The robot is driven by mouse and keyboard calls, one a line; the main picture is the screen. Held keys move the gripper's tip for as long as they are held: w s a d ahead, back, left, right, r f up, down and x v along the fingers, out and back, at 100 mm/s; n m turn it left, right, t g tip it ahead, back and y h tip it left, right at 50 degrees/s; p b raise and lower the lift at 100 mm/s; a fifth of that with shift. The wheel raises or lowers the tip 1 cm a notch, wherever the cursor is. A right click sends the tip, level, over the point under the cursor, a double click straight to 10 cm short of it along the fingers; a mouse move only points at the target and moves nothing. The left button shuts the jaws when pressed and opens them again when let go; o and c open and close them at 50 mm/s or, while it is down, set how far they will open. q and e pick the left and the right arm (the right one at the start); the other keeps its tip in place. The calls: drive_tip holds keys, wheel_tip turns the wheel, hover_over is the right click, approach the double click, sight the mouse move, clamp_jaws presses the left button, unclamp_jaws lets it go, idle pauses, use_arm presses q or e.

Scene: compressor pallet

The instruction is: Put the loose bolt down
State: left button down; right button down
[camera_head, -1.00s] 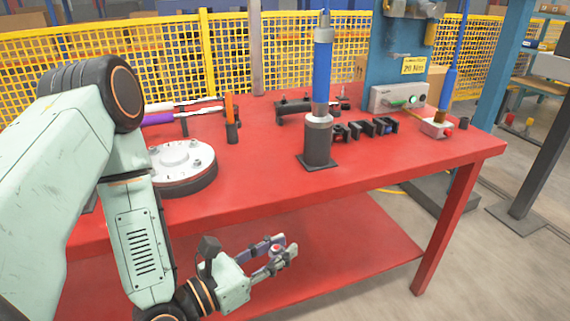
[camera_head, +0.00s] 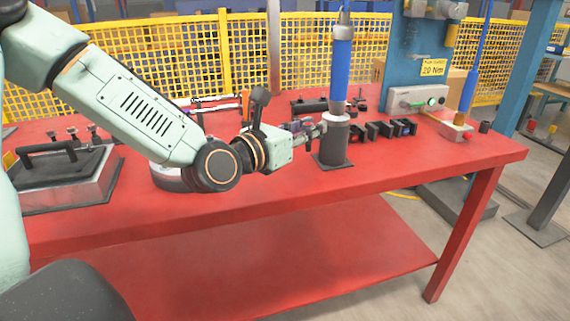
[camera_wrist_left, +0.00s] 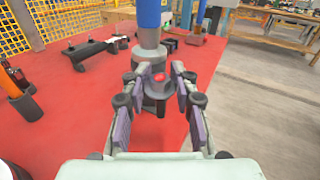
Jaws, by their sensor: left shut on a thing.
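My left gripper (camera_head: 312,130) is shut on the loose bolt. In the left wrist view the bolt (camera_wrist_left: 158,88) is a small grey piece with a red top, between the two purple-padded fingers of the same gripper (camera_wrist_left: 157,82). In the head view the fingers largely hide the bolt. The gripper is over the red table (camera_head: 260,203), just left of a grey cylindrical stand (camera_head: 333,147) that holds a blue tool (camera_head: 342,72). I cannot tell whether the gripper touches the stand. My right gripper is not in view.
Several dark blocks (camera_head: 383,131) stand right of the stand. A grey case with a black handle (camera_head: 70,178) sits at left. A grey control box (camera_head: 415,98) and a 20 Nm sign (camera_head: 433,68) are behind. The table's front right is clear.

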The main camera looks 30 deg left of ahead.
use_arm(q)
drive_tip(key=w+a+r+n+y, duration=0.2)
drive_tip(key=w+a+r+y, duration=0.25)
drive_tip(key=a, duration=0.35)
drive_tip(key=shift+h, duration=0.35)
drive_tip(key=f+b, duration=0.1)
drive_tip(key=f, duration=0.2)
drive_tip(key=w+a+f+b, duration=0.1)
drive_tip(key=f, duration=0.1)
drive_tip(key=f+b, duration=0.1)
drive_tip(key=f, duration=0.2)
drive_tip(key=shift+w+a+f, duration=0.15)
drive_tip(key=shift+f, duration=0.2)
drive_tip(key=shift+f+b, duration=1)
drive_tip(key=shift+f, duration=1.1)
